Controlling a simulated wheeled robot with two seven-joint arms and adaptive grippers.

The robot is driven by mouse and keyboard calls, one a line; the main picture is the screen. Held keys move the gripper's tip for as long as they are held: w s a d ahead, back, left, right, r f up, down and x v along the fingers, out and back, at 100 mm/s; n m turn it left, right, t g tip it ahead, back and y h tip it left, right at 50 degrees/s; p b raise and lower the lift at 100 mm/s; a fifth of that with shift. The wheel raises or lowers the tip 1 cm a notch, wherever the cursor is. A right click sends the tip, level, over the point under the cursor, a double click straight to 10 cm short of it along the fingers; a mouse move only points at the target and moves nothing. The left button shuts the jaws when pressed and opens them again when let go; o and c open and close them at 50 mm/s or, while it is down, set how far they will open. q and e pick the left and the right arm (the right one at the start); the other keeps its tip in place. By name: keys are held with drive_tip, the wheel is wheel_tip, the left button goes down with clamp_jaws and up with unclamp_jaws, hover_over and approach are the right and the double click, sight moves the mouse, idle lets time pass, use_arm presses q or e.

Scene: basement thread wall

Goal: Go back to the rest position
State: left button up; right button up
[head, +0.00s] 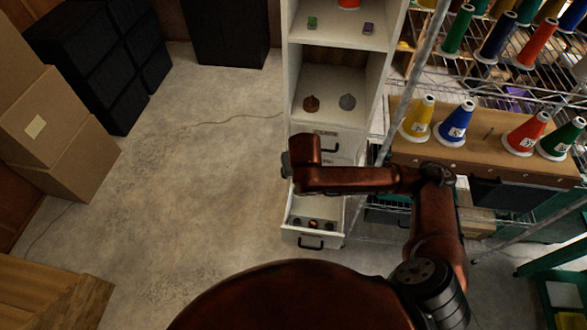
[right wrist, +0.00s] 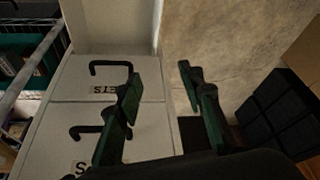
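My right arm reaches in from the lower right in the head view, its forearm bent left across the front of the white cabinet (head: 334,108). The right gripper shows in the right wrist view (right wrist: 160,80), its two dark green fingers apart with nothing between them. In that view the fingers are in front of the white drawer fronts (right wrist: 85,93) with black handles; I cannot tell the exact gap. Below the forearm, a lower drawer (head: 290,238) stands pulled out with several small round things inside. My left gripper is in neither view.
A wire rack with a wooden shelf (head: 470,166) carrying several thread cones stands to the right. Cardboard boxes (head: 62,130) and black boxes (head: 95,60) stand at the left. A wooden box (head: 60,298) is at the lower left. The concrete floor (head: 200,170) between is clear except for a thin cable.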

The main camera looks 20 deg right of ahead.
drive_tip(key=shift+a+r+n, duration=0.2)
drive_tip(key=shift+r+n, duration=0.3)
drive_tip(key=shift+r, duration=0.5)
